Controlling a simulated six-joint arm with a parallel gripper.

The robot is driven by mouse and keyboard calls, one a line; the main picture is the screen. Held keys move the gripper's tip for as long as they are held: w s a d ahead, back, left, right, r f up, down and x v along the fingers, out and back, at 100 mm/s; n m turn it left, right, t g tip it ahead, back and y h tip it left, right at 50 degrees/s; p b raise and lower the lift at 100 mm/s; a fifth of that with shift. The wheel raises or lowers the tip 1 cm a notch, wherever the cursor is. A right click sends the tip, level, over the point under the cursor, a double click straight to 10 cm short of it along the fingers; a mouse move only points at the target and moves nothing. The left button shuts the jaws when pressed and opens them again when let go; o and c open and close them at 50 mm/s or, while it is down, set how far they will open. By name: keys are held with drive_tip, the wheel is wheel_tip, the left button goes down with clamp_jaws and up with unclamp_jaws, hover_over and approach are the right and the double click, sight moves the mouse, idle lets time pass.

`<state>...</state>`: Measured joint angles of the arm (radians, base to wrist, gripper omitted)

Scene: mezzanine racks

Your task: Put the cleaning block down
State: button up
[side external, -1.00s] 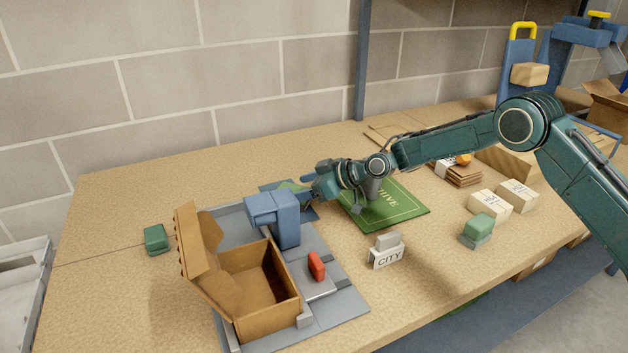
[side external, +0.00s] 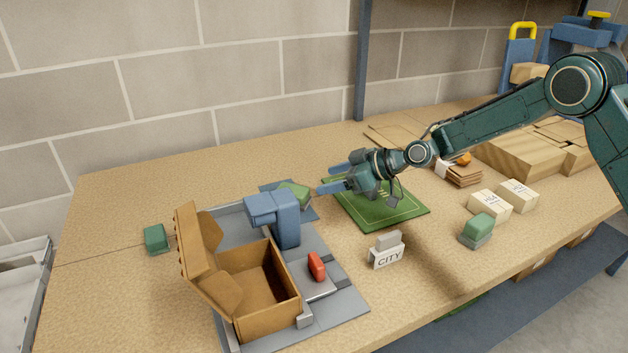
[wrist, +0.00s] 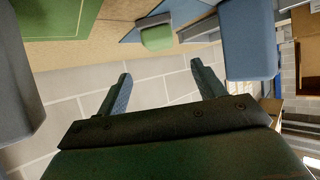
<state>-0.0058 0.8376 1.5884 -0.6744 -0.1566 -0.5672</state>
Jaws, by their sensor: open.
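A green block (side external: 293,193), which I take to be the cleaning block, rests on a blue-grey mat (side external: 269,187) behind the blue machine head. In the wrist view the green block (wrist: 157,37) sits on the mat beyond my fingertips, apart from them. My gripper (side external: 332,178) is open and empty, to the right of the block and over the far left part of the green mat (side external: 400,217). My two spread fingers (wrist: 161,71) have nothing between them in the wrist view.
The blue machine head (side external: 273,209) stands beside the block, with an open cardboard box (side external: 262,283) in front. A CITY sign (side external: 386,256) and small white-labelled boxes (side external: 489,205) stand to the right.

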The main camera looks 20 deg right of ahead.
drive_tip(key=shift+r, duration=0.1)
idle(0.4)
drive_tip(key=s+d+r+m+g+h, duration=0.15)
drive_tip(key=s+d+r, duration=0.25)
drive_tip(key=s+r, duration=0.45)
drive_tip(key=s+d+r+m+h, duration=0.2)
drive_tip(key=s+d+r+h, duration=0.15)
drive_tip(key=s+r, duration=0.55)
drive_tip(key=s+d+m+h, duration=0.1)
drive_tip(key=s+d, duration=0.3)
drive_tip(key=s, duration=1)
drive_tip(key=s+d+f+m+g+h, duration=0.1)
drive_tip(key=s+d+m, duration=0.3)
drive_tip(key=s, duration=1)
drive_tip(key=shift+d+f+h, duration=0.2)
drive_tip(key=shift+d+h, duration=0.35)
drive_tip(key=shift+h, duration=0.25)
